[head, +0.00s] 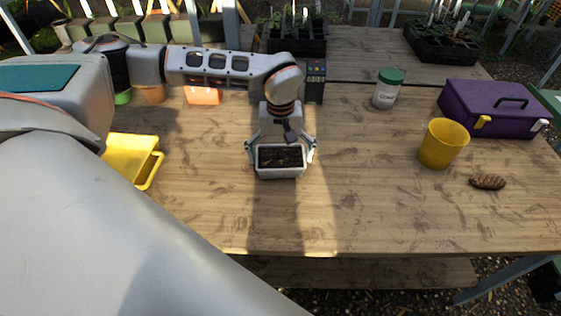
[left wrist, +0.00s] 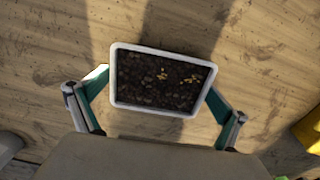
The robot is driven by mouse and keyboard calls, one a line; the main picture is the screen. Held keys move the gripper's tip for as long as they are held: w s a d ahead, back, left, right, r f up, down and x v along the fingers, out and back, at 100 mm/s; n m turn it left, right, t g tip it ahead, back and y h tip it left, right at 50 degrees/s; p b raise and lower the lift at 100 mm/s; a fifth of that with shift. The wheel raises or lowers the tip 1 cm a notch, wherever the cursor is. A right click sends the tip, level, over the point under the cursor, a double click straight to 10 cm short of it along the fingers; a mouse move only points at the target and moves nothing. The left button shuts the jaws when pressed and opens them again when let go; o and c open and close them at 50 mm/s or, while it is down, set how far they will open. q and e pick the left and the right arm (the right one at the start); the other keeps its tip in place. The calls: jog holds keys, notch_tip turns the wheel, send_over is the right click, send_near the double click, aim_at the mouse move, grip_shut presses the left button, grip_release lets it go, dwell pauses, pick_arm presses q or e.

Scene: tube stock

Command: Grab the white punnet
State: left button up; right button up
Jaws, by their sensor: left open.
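The white punnet (head: 281,172) is a small rectangular tub of dark soil with a few yellowish bits on top. It sits upright on the wooden table (head: 350,200) near the middle. It also shows in the left wrist view (left wrist: 113,75), slightly turned. My left gripper (head: 281,152) is above the punnet with its fingers open, one on each side. In the left wrist view the fingers (left wrist: 158,108) flank the punnet's near part; whether they touch its walls I cannot tell. My right gripper is not in view.
A yellow tray (head: 150,172) is left of the punnet. A yellow pot (head: 441,146), a pine cone (head: 487,182), a green-lidded jar (head: 387,92) and a purple toolbox (head: 485,115) stand to the right. The table just right of the punnet is clear.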

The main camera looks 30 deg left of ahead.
pick_arm(q)
jog(key=shift+f, duration=0.25)
dwell(0.3)
jog(key=shift+c, duration=0.4)
jog(key=c, duration=1)
jog(key=shift+c, duration=0.2)
